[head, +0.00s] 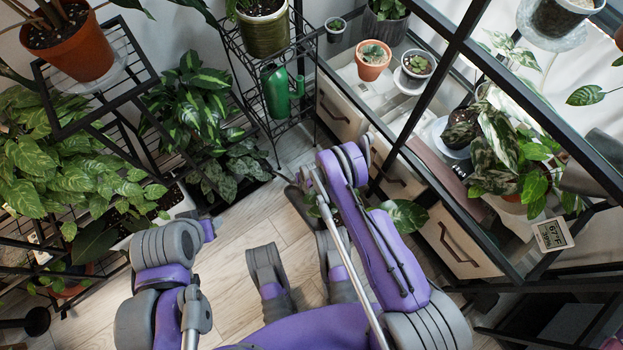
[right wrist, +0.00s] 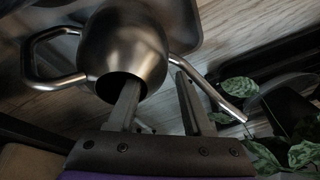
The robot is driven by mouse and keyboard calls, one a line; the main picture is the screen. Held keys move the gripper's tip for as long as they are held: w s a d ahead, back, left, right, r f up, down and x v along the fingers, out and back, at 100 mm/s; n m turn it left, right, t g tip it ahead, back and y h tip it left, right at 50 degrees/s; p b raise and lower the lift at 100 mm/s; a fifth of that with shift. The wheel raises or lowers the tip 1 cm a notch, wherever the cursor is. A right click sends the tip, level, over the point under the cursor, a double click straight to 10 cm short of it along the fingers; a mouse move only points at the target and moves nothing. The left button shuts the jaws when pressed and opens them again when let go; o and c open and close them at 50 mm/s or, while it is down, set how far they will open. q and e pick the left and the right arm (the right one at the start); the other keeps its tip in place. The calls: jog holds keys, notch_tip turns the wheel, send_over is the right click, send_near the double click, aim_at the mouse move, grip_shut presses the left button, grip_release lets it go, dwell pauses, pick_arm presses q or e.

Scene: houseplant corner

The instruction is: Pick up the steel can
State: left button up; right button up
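The steel can (right wrist: 125,45) is a brushed metal watering can in the right wrist view. Its round dark opening (right wrist: 120,88) faces my gripper, a looped handle (right wrist: 45,58) is at the left, and a thin spout (right wrist: 215,92) runs down to the right. My right gripper (right wrist: 155,80) is open at the can. Its left finger overlaps the opening; I cannot tell whether it is inside. Its right finger is outside the body, beside the spout. In the head view I cannot make out the can or the right gripper near my right arm.
A green watering can (head: 275,92) stands on a black wire rack (head: 238,62). A shelf unit with drawers (head: 455,240) borders the right. Leafy plants (head: 190,110) crowd the left. A leafy plant (right wrist: 240,90) is right of the spout. Wooden floor (head: 245,215) shows between.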

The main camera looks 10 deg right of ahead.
grip_shut()
dwell(1.2)
